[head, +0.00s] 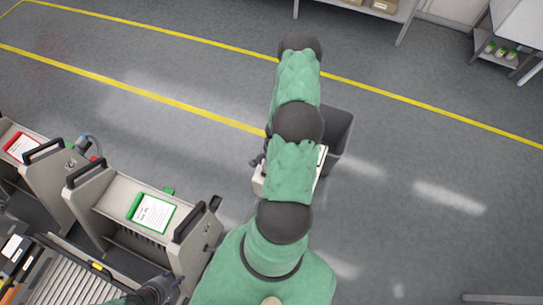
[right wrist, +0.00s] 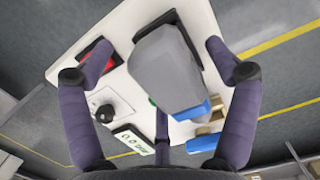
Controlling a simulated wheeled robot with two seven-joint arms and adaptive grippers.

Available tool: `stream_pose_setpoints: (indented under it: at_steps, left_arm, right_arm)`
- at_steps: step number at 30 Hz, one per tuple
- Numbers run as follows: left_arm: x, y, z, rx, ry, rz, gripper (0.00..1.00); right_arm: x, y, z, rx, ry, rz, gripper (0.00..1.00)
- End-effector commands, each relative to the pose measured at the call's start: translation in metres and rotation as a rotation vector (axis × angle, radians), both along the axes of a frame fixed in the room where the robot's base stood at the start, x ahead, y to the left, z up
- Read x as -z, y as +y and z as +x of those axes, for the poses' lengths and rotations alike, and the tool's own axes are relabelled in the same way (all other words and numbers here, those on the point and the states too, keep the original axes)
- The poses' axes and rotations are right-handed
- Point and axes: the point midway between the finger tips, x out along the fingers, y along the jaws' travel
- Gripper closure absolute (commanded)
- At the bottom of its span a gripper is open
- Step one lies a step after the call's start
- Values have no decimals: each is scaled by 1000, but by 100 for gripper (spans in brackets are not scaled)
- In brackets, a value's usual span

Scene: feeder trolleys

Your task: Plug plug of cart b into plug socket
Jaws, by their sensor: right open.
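In the right wrist view, a grey block with a blue end (right wrist: 168,68) sits on a white panel (right wrist: 118,88). It looks like a plug or socket housing; I cannot tell which, nor whether a plug is in it. My right gripper (right wrist: 160,68) is open, its dark fingers spread around the block without closing on it. In the head view my right arm hides that gripper and most of the white stand (head: 322,160). My left gripper (head: 160,289) is low at the left, beside a cart with a green-framed sheet (head: 190,222); its fingers are unclear.
The panel also carries a red switch (right wrist: 95,60), a black knob (right wrist: 104,113) and a label (right wrist: 133,140). Another cart with a red-framed sheet (head: 22,148) stands far left. Floor is free at the right.

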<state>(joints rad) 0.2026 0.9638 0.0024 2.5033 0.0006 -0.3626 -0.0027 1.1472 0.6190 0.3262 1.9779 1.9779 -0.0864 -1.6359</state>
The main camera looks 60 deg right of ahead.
Motion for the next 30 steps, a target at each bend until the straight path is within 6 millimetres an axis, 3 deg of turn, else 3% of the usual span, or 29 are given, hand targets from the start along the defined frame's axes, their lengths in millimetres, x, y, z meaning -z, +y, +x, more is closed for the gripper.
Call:
stream_pose_setpoints:
  at_steps: [10,30]
  left_arm:
    - [0,0,0,0,0,0,60]
    - [0,0,0,0,0,0,60]
  right_arm:
    - [-6,-1,0,1,1,1,12]
    - [-52,-9,0,2,1,-2,12]
